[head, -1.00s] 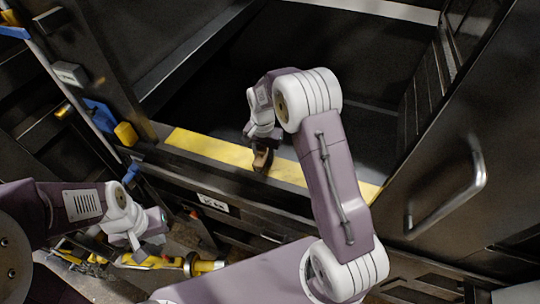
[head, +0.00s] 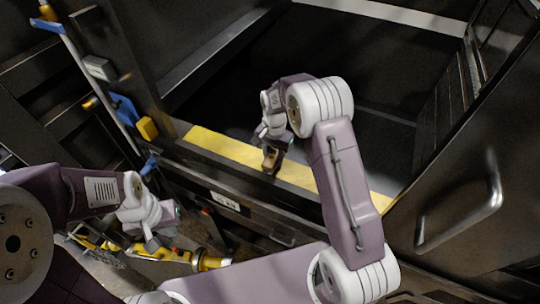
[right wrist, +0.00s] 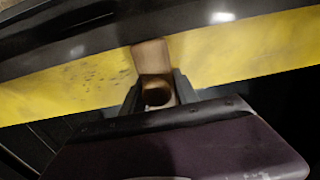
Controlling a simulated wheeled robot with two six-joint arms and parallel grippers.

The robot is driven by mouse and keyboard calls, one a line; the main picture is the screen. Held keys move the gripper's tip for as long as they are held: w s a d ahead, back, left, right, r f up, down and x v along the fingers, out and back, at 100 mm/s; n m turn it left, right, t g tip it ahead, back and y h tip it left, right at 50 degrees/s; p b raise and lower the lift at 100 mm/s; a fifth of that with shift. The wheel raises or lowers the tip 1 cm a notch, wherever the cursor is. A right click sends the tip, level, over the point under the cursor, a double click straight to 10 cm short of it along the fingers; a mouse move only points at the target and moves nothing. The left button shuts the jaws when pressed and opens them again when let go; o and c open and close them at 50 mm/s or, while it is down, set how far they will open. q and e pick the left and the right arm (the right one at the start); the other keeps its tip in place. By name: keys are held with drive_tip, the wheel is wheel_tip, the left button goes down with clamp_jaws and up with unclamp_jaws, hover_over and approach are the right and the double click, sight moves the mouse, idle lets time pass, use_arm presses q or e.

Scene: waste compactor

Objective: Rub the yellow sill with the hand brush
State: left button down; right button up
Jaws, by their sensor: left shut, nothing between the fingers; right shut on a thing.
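The yellow sill (head: 225,147) runs across the front of the dark compactor opening. It also crosses the right wrist view (right wrist: 70,88), with dark specks left of the brush. My right gripper (head: 271,150) is shut on the brown wooden hand brush (head: 270,162), low over the middle of the sill. In the right wrist view the brush (right wrist: 151,56) sticks out between the fingers across the sill. Its bristles are hidden, so I cannot tell whether they touch. My left gripper (head: 152,243) is shut and empty, at the lower left, away from the sill.
A dark door with a metal handle (head: 462,213) stands at the right. A yellow tool (head: 190,257) lies below my left gripper. Blue and yellow fittings (head: 147,128) sit on the frame at the sill's left end. The compactor opening behind the sill looks empty.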

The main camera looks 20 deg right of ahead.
sight(298, 173)
drive_tip(key=shift+s+d, duration=0.7)
drive_tip(key=shift+d, duration=0.1)
drive_tip(key=shift+s+d+f, duration=0.1)
drive_tip(key=shift+s+d, duration=0.5)
drive_tip(key=shift+d, duration=0.15)
drive_tip(key=shift+s+d+b, duration=0.3)
drive_tip(key=shift+s+d, duration=0.4)
drive_tip(key=shift+s, duration=0.05)
drive_tip(key=shift+s+d, duration=0.85)
drive_tip(key=shift+d, duration=0.1)
drive_tip(key=shift+s+d, duration=0.2)
drive_tip(key=shift+d, duration=0.1)
drive_tip(key=shift+d, duration=0.1)
